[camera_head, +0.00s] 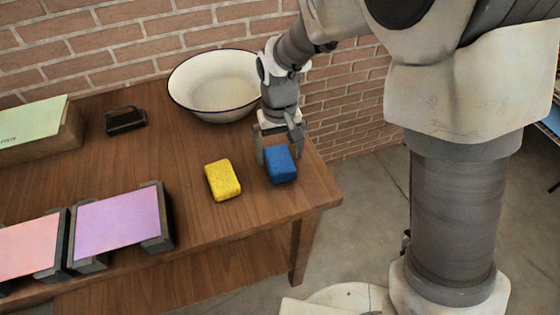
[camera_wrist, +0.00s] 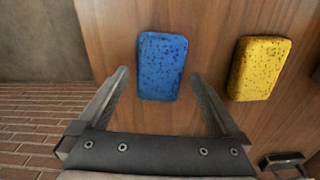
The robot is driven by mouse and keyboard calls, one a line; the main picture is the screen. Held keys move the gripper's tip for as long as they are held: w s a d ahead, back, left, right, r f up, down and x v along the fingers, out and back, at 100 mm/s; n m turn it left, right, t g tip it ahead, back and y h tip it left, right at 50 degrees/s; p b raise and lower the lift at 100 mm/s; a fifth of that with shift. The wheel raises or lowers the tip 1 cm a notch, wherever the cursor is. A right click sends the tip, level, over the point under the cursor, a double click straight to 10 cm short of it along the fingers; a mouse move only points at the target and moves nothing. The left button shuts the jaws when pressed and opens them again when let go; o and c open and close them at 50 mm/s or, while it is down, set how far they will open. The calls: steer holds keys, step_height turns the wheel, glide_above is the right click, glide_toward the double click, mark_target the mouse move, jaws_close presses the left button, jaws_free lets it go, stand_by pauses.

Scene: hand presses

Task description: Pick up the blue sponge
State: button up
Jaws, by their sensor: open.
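The blue sponge (camera_head: 281,165) lies on the wooden table near its right end in the head view. My gripper (camera_head: 277,150) is right over the sponge's back edge, pointing down, with its fingers apart. In the wrist view the blue sponge (camera_wrist: 162,66) lies just ahead of and between the two fingertips of my open gripper (camera_wrist: 158,75). Nothing is held. I cannot tell whether a finger touches the sponge.
A yellow sponge (camera_head: 223,180) lies to the left of the blue one; the wrist view shows it on the right (camera_wrist: 259,68). A white bowl (camera_head: 216,84) stands behind. A dark object (camera_head: 126,120) and pink and purple presses (camera_head: 118,221) are further left. The table's right edge is close.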

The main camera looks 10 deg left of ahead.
steer(key=shift+f, duration=1.4)
steer(key=c, duration=1.2)
steer(key=shift+r, duration=0.1)
steer(key=r, duration=0.4)
steer(key=shift+d+r, duration=0.2)
steer(key=shift+r, duration=0.05)
steer(key=s+d+r, duration=0.1)
steer(key=d+r, duration=0.1)
steer(key=d, duration=0.1)
steer(key=s+d+r, duration=0.1)
steer(key=d+r, duration=0.1)
steer(key=d, duration=0.2)
steer(key=s+d+r+p, duration=0.1)
steer(key=d+r, duration=0.1)
steer(key=d, duration=0.2)
steer(key=shift+r, duration=0.15)
steer(key=o, duration=0.8)
steer(key=c, duration=0.7)
